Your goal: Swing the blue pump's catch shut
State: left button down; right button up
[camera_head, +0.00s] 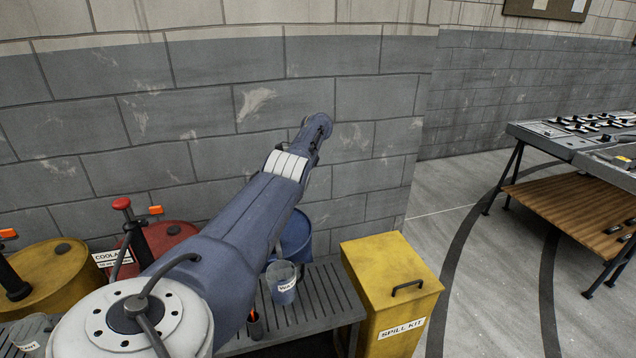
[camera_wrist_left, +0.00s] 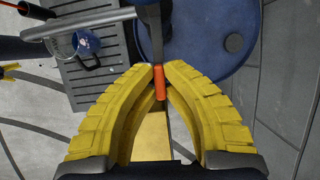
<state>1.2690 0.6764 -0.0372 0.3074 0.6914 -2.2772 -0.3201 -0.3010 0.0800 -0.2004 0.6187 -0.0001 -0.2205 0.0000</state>
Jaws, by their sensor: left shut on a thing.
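The blue drum (camera_wrist_left: 205,60) fills the upper right of the left wrist view, with a dark cap on its lid. Part of the drum (camera_head: 297,238) shows behind my arm in the head view. The blue pump's grey pipe (camera_wrist_left: 152,25) runs along the drum's near side in the wrist view. Its orange catch (camera_wrist_left: 159,84) is between the tips of my left gripper (camera_wrist_left: 159,72), whose yellow fingers are shut on it. In the head view my left arm hides the pump and gripper. My right gripper is in neither view.
A slatted grey bench (camera_head: 330,300) holds a clear labelled cup (camera_head: 283,283). The yellow spill kit box (camera_head: 392,275) stands right of it. A red drum (camera_head: 172,238) and a yellow drum (camera_head: 50,268) stand left. The floor at right is open before a console table (camera_head: 560,140).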

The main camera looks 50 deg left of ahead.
pick_arm(q)
jog(key=shift+a, duration=0.15)
dwell(0.4)
jog(key=c, duration=1.5)
grip_release()
notch_tip(320, 180, up, 10)
